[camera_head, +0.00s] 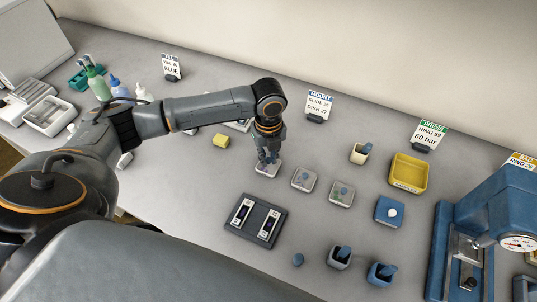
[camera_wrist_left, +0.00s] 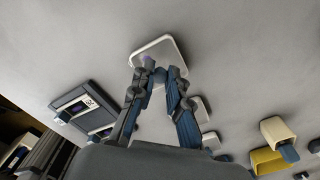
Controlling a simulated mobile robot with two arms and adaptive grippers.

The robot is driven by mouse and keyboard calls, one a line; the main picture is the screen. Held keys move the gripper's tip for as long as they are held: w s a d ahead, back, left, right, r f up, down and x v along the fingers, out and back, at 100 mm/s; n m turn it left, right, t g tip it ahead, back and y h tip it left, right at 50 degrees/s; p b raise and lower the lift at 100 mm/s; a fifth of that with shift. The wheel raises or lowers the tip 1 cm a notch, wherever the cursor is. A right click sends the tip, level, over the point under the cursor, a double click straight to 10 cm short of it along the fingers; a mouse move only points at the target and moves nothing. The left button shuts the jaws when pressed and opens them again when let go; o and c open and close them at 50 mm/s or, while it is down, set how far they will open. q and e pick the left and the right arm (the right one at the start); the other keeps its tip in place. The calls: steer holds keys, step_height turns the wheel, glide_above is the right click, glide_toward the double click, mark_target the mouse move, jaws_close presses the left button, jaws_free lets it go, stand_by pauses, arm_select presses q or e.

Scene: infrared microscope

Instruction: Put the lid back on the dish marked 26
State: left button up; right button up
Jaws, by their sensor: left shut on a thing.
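My left gripper (camera_head: 268,158) points straight down in the head view, with its fingers closed on a small part at the top of a pale, square, clear-looking lid (camera_head: 267,170). The left wrist view shows my left gripper (camera_wrist_left: 161,80) with its fingertips at the whitish square lid (camera_wrist_left: 172,50), and a purple spot beside one fingertip. I cannot tell whether a dish is under the lid or whether they touch. Two square clear dishes (camera_head: 304,179) and (camera_head: 341,193) stand to the right, apart from the gripper. Their numbers are too small to read. My right gripper is not in view.
A black holder with two slides (camera_head: 257,221) lies in front of the gripper. A yellow block (camera_head: 221,141) is to the left. A yellow tray (camera_head: 408,173), a blue box (camera_head: 389,212) and a blue press (camera_head: 487,235) stand to the right. Bare table surrounds the dishes.

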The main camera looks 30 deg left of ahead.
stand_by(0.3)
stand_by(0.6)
arm_select(q)
steer(key=shift+p, duration=0.45)
steer(key=shift+f+p, duration=0.15)
steer(key=shift+p, duration=0.2)
stand_by(0.6)
steer(key=o, duration=1.3)
